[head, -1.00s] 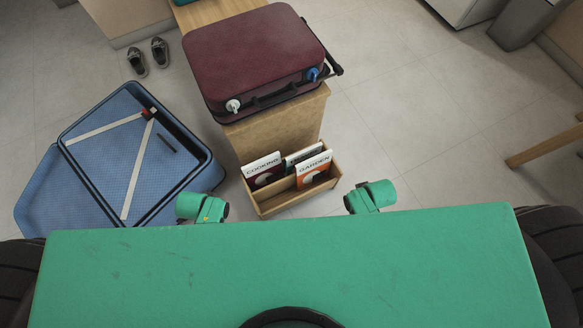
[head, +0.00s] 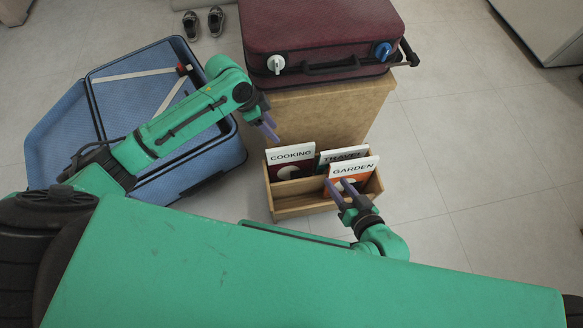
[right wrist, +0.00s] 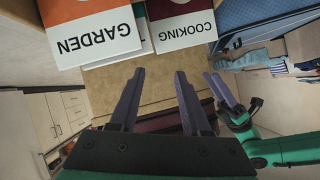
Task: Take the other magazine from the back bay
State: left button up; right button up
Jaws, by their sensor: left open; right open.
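A wooden magazine rack (head: 300,212) stands on the floor. In its back bay are a magazine titled COOKING (head: 291,154) at left and one titled TRAVEL (head: 342,154) at right, partly hidden. A GARDEN magazine (head: 354,167) stands in front of TRAVEL. The right wrist view shows GARDEN (right wrist: 92,38), COOKING (right wrist: 184,27) and a sliver between them. My left gripper (head: 268,128) is empty, above and left of COOKING. My right gripper (head: 337,190) is open and empty before the rack, at GARDEN's lower left; its fingers also show in the right wrist view (right wrist: 158,90).
A wooden block (head: 335,110) bearing a maroon suitcase (head: 315,30) stands right behind the rack. An open blue suitcase (head: 65,135) lies at left, under my left arm. Shoes (head: 203,22) lie at the back. The floor at right is clear.

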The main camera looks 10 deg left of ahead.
aim_at(291, 153)
pick_arm(q)
jog(key=b+x, duration=0.5)
jog(key=x, duration=0.4)
jog(key=shift+w+f, duration=0.15)
jog(key=shift+f, duration=0.2)
jog(key=b+x, duration=0.3)
jog(key=shift+a+f, duration=0.15)
jog(key=shift+f, duration=0.2)
pick_arm(e)
notch_tip(291, 153, down, 9)
jog(key=m+t, duration=0.1)
jog(key=t, duration=0.1)
pick_arm(q)
jog(key=shift+d+f+b, duration=0.3)
jog(key=shift+d+f, duration=0.1)
jog(key=shift+f, duration=0.1)
pick_arm(e)
jog(key=w+r+t, duration=0.4)
jog(key=w+r, duration=0.5)
jog(key=r, duration=0.5)
jog(key=shift+w+d+n+t+y, duration=0.15)
jog(key=shift+w+n+t+y, duration=0.15)
jog(key=shift+t+y, duration=0.1)
pick_arm(q)
jog(key=shift+f, duration=0.25)
pick_arm(e)
jog(key=shift+r, duration=0.25)
pick_arm(q)
grip_shut()
